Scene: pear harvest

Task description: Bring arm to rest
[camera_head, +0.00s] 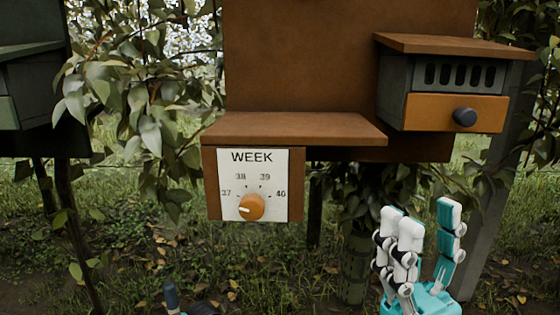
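My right gripper (425,238) shows at the lower right, in front of the grass and a post. Its white and teal fingers point up and stand apart, with nothing between them. Of my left arm, only a small dark blue and teal part may show at the bottom edge, left of the middle; its gripper cannot be made out.
A wooden shelf (290,128) carries a WEEK panel (235,170) with an orange knob (252,207) pointing left. A grey box (450,75) with an orange drawer (430,109) and dark knob (465,117) is at upper right. Leaves hang at left.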

